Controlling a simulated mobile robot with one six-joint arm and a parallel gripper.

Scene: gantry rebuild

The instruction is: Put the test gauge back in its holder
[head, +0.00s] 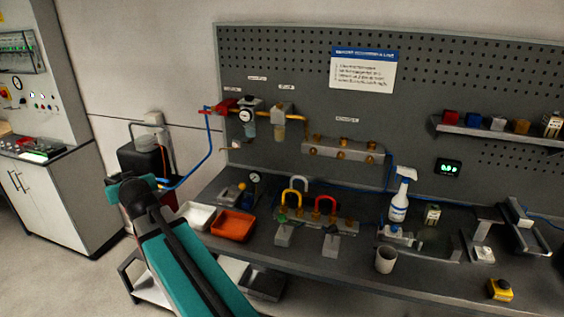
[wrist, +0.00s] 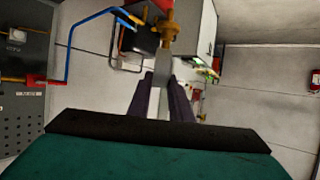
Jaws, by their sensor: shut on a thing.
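My gripper (wrist: 163,82) shows in the wrist view with its dark fingers close together. It is shut on a narrow grey piece (wrist: 163,66) with a brass fitting (wrist: 168,32) at its far end. I cannot tell from this view whether this is the test gauge; no dial face shows on it. In the head view my arm reaches up at the lower left, and its end and what it holds are hidden. A small round dial gauge (head: 255,178) stands on the bench behind the orange tray, apart from my arm. I cannot make out a holder clearly.
The bench carries a white tray (head: 196,214), an orange tray (head: 233,226), coloured padlocks (head: 325,205), a spray bottle (head: 399,207) and a cup (head: 386,260). A blue hose (head: 204,160) hangs left of the pegboard (head: 440,90). A black container (head: 144,162) stands beyond my arm.

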